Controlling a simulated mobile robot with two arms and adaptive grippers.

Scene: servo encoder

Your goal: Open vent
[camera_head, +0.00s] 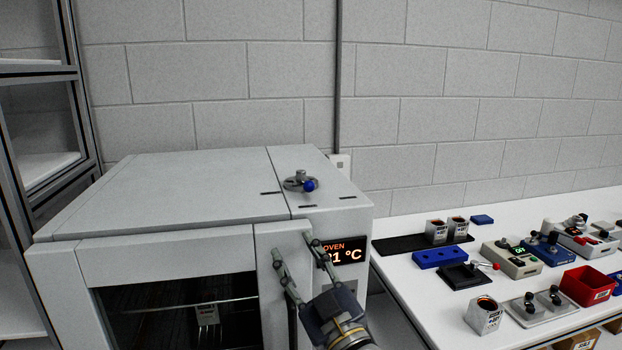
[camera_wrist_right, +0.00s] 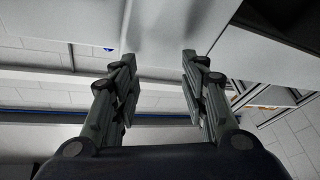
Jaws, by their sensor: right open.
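The oven (camera_head: 165,195) is a large pale grey box. On its top right part sits the vent control (camera_head: 300,181), a small round metal fitting with a blue ball knob (camera_head: 309,185). My right gripper (camera_head: 291,244) is open and empty, in front of the oven's upper right front beside the lit display (camera_head: 345,251), which it partly covers. Its fingers point up, below the vent in the picture. In the right wrist view the open fingers (camera_wrist_right: 159,58) have nothing between them but a pale surface behind. A small blue spot (camera_wrist_right: 109,49) shows there. My left gripper is out of view.
A white bench (camera_head: 410,285) on the right carries several devices, a red bin (camera_head: 588,286), a blue block (camera_head: 440,257) and metal cups (camera_head: 484,316). A metal shelf (camera_head: 40,130) stands at the left. The oven top is clear around the vent.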

